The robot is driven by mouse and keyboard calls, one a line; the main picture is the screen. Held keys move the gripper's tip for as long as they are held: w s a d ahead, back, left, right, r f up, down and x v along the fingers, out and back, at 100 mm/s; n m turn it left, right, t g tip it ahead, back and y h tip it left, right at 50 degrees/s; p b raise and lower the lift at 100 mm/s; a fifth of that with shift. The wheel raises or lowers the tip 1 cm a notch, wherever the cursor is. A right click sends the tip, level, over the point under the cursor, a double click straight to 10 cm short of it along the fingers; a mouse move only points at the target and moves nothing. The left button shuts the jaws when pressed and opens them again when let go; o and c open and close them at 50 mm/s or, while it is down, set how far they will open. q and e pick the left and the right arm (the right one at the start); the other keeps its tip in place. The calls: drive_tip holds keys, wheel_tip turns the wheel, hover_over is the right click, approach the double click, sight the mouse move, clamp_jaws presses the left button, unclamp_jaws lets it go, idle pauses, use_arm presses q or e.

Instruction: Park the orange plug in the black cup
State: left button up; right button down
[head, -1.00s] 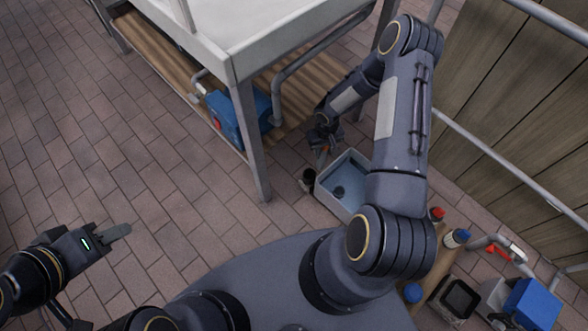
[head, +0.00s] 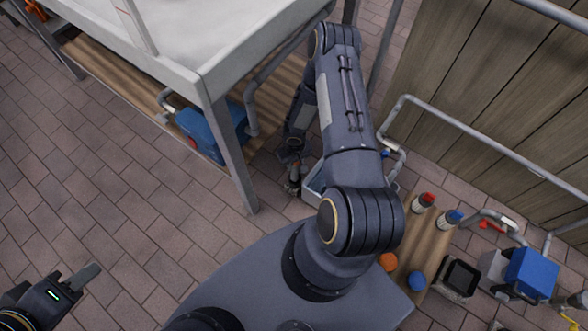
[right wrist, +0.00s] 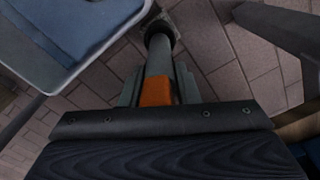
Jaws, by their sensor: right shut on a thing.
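My right gripper (right wrist: 158,92) is shut on the orange plug (right wrist: 157,91). Its orange part sits between the fingers, and a grey shaft points away from the gripper. A dark round thing (right wrist: 160,27), apparently the black cup, lies at the shaft's far end. I cannot tell whether the shaft is inside it or only above it. In the head view the right gripper (head: 293,178) is low near the floor, beside the grey bin, and the cup is hard to make out there. My left gripper (head: 86,278) is far away at the lower left, its jaw opening unclear.
The grey bin (right wrist: 75,68) stands close beside the right gripper, mostly hidden by my arm in the head view. A table leg (head: 231,150) and a blue machine (head: 208,132) are nearby. Bottles and an orange ball (head: 388,262) lie right. Brick floor is clear at left.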

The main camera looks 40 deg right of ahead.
sight(295, 168)
wheel_tip(295, 168, down, 4)
drive_tip(key=shift+r+b, duration=0.2)
drive_tip(key=shift+b, duration=0.3)
drive_tip(key=shift+f+b, duration=0.3)
drive_tip(key=shift+b, duration=0.15)
drive_tip(key=c, duration=1.1)
unclamp_jaws()
